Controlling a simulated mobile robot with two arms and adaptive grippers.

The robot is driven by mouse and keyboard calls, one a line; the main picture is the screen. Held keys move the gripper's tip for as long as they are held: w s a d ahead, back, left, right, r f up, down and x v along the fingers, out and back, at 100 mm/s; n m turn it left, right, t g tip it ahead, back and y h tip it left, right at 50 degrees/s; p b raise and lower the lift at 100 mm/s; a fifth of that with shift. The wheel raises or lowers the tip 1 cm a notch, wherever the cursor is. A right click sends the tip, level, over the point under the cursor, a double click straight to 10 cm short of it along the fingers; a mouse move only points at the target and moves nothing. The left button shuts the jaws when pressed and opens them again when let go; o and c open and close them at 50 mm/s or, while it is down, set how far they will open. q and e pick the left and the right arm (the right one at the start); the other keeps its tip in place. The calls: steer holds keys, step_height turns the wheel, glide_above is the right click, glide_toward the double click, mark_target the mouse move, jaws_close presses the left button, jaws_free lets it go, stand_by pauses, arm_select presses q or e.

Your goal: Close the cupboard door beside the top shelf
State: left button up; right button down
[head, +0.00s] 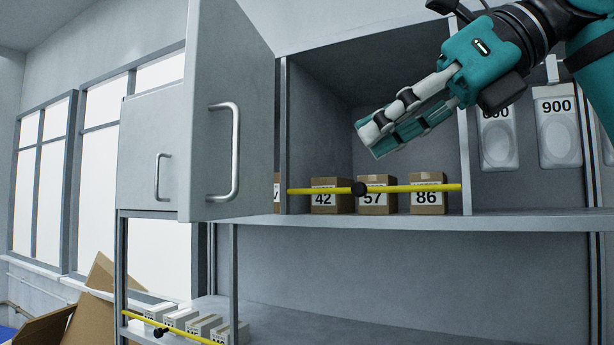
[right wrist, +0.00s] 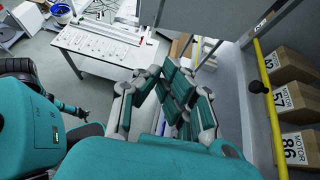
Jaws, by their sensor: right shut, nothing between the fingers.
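The grey cupboard door (head: 215,90) stands open left of the top shelf (head: 400,222) in the head view, swung out toward me. Its upright metal handle (head: 234,150) faces me. My right gripper (head: 368,140) is shut and empty, in front of the shelf opening and above the boxes. It is to the right of the door and apart from it. In the right wrist view the fingers (right wrist: 180,85) are together with nothing between them. A grey panel at the top of that view (right wrist: 205,17) looks like the door. My left gripper does not show clearly.
Numbered boxes (head: 376,195) stand on the top shelf behind a yellow bar (head: 400,188). A smaller grey door (head: 140,150) with a handle is at the left. Hanging 900 bin (head: 558,130) is at right. A white table (right wrist: 110,55) shows in the wrist view.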

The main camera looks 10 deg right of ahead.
glide_toward(232, 198)
steer(key=shift+p+x, duration=1.6)
steer(key=shift+x, duration=1.1)
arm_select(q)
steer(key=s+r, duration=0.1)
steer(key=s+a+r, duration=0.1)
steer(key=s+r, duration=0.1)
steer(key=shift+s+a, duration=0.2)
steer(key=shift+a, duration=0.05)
arm_select(e)
steer(key=shift+s+a, duration=0.1)
steer(key=shift+a, duration=0.05)
